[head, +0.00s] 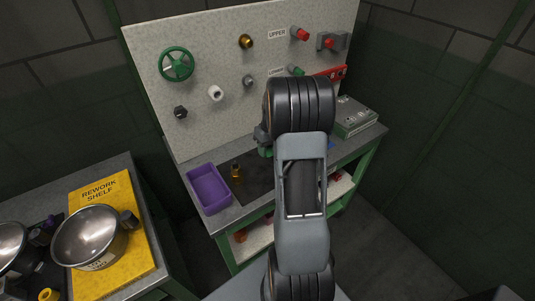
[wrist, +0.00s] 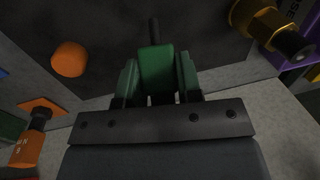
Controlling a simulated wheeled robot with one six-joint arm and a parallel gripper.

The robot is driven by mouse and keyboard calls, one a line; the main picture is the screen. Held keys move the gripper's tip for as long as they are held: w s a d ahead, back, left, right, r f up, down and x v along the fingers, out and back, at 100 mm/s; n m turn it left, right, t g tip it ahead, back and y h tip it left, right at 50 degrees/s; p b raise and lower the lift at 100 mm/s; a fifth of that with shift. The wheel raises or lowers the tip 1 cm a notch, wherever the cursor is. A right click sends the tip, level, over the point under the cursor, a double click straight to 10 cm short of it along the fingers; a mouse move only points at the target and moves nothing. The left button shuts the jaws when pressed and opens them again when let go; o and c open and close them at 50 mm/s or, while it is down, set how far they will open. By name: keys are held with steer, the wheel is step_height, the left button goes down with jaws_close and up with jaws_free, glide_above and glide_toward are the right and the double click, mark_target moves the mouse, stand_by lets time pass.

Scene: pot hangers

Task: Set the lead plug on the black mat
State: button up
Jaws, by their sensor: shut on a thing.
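My gripper (wrist: 157,85) is shut on a green, block-shaped plug (wrist: 157,68) with a thin dark stem pointing away from me. It seems to be the lead plug. The black mat (wrist: 200,35) spreads beyond and below it in the wrist view. In the head view my gripper (head: 265,146) is over the right part of the black mat (head: 257,181), largely hidden by my arm. I cannot tell whether the plug touches the mat.
A brass fitting (head: 236,173) stands on the mat's left part, near a purple tray (head: 208,189). An orange round piece (wrist: 70,59) lies on the mat in the wrist view. A pegboard (head: 210,65) with fittings rises behind. A grey box (head: 354,117) sits at right.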

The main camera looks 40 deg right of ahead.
mark_target(267, 155)
steer(key=shift+w+d+f, duration=0.2)
steer(key=shift+d+f, duration=0.05)
steer(key=shift+f, duration=1.6)
steer(key=shift+f, duration=0.15)
steer(key=o, duration=1)
